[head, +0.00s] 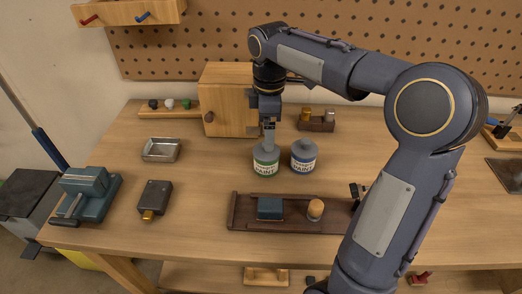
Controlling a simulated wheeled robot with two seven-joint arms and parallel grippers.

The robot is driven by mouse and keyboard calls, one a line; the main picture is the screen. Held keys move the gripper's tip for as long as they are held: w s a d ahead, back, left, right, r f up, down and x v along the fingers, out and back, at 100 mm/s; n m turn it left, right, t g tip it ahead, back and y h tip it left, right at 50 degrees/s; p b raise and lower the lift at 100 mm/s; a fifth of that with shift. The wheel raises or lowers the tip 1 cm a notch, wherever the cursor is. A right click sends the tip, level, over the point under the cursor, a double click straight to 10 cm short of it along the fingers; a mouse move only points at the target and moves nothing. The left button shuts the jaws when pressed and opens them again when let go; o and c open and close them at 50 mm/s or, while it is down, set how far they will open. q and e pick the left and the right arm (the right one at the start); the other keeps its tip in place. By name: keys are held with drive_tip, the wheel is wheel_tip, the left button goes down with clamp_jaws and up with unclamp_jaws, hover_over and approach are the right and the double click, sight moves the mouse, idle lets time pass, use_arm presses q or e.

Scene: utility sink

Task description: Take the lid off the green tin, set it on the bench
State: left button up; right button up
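The green tin (265,165) stands upright on the bench (205,192), a little left of the blue tin (304,160). It has a white label and a grey lid (262,152) on top. My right gripper (269,143) points straight down over the green tin, with its fingertips at the middle of the lid. The fingers look close together, but they are too small to show whether they grip the lid's top. My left gripper is out of view.
A wooden cabinet (222,100) stands behind. A dark tray (290,222) with a blue block and an orange-topped piece lies in front. A metal dish (161,149), a dark box (154,198) and a vise (86,192) are at left. Bare bench lies between dish and green tin.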

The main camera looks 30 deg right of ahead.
wheel_tip(320, 180, down, 6)
drive_tip(key=shift+a+r, duration=0.15)
drive_tip(key=c, duration=1.1)
